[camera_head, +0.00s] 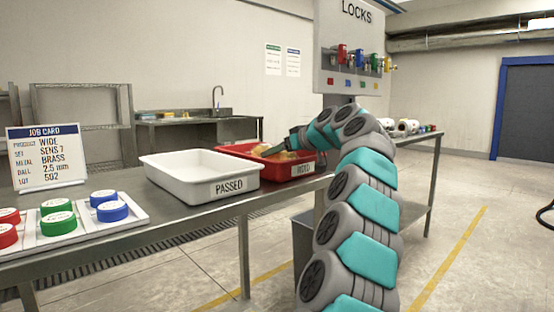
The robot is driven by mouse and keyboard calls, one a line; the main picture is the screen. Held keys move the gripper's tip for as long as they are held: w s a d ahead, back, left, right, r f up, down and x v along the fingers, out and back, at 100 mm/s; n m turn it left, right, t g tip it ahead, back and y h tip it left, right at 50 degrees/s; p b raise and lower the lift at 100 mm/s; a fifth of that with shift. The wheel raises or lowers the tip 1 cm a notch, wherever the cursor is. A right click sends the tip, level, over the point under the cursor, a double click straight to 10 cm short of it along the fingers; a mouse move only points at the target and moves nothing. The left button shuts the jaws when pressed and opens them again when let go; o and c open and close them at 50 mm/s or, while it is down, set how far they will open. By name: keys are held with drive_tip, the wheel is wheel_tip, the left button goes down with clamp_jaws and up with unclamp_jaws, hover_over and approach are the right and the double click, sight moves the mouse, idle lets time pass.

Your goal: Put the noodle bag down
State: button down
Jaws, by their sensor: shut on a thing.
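The noodle bag (285,156) is a yellow-orange packet, seen low inside the red tray (232,151). My gripper (272,151) reaches into the tray from the right and is shut on the bag. The arm and the tray wall hide part of the bag, and I cannot tell whether it touches the tray floor.
A white tray labelled PASSED (203,165) stands left of the red tray on the metal table (150,213). A job card (46,157) and red, green and blue pucks (58,222) are further left. A lock board (348,50) rises behind my arm.

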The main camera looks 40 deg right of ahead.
drive_tip(key=shift+f, duration=0.5)
drive_tip(key=shift+f, duration=0.15)
unclamp_jaws()
drive_tip(key=shift+s+r, duration=0.15)
drive_tip(key=shift+r, duration=0.05)
drive_tip(key=v, duration=1.1)
drive_tip(key=shift+s+r, duration=0.15)
drive_tip(key=shift+s, duration=0.2)
drive_tip(key=shift+c, duration=0.4)
